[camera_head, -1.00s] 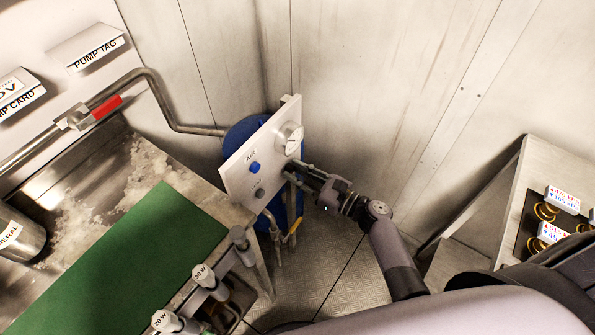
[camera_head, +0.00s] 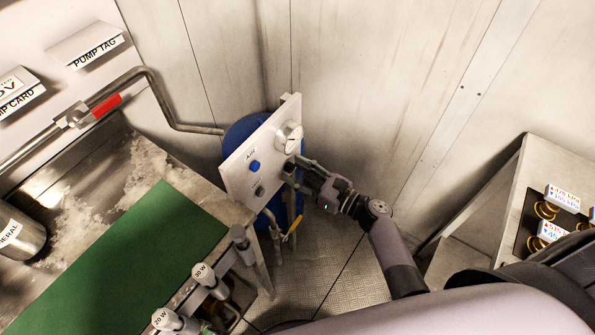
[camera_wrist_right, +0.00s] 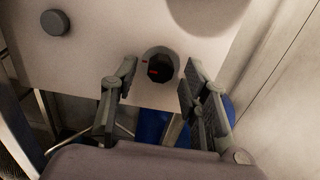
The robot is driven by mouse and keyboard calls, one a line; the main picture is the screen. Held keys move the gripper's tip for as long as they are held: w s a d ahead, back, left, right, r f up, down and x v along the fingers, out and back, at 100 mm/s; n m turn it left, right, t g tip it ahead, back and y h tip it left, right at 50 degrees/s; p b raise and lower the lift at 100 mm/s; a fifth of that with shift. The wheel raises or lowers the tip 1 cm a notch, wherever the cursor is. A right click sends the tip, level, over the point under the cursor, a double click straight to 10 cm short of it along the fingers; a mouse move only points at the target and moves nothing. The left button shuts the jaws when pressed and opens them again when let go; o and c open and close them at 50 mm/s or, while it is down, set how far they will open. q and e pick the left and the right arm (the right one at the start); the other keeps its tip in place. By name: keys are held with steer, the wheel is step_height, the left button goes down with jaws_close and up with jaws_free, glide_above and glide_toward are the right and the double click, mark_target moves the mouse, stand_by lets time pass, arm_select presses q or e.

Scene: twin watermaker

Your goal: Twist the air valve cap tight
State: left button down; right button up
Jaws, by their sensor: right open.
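A white panel (camera_head: 236,178) with an AIR label stands in front of a blue tank. Near its lower right edge is a dark faceted round cap in a grey ring with red marks; it shows in the wrist view (camera_wrist_right: 160,66) and seems to be the air valve cap. In the head view it is mostly hidden by my gripper. My right gripper (camera_head: 300,172) is open at the panel's right edge. In the wrist view its fingers (camera_wrist_right: 157,78) stand on either side of the cap, with gaps to it. My left gripper is not in view.
The panel also carries a blue knob (camera_head: 254,167), a grey knob (camera_head: 260,191) and a round gauge (camera_head: 289,138). A pipe with a yellow handle (camera_head: 292,230) is below. A bench with a green mat (camera_head: 130,260) is at left, a metal table (camera_head: 500,190) at right.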

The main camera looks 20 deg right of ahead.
steer(key=v, duration=1.2)
steer(key=s+a+f+n+g+h, duration=0.1)
steer(key=s+f+n+g+h, duration=0.25)
steer(key=f, duration=0.65)
steer(key=s+a+f+n+g, duration=0.1)
steer(key=s+f+n+g, duration=0.25)
steer(key=s+f, duration=0.45)
steer(key=s+a+f+n+g+h, duration=0.15)
steer(key=f+n, duration=0.25)
steer(key=f, duration=0.7)
steer(key=s+d+f+n+g+h, duration=0.2)
steer(key=s+f+n, duration=0.4)
steer(key=s+n, duration=0.4)
steer(key=s+d+f+n+g+h, duration=0.2)
steer(key=s+f+n+h, duration=0.2)
steer(key=s+f+n, duration=0.3)
steer(key=s+n, duration=0.3)
steer(key=shift+s+d+g, duration=0.35)
steer(key=shift+s+d, duration=0.05)
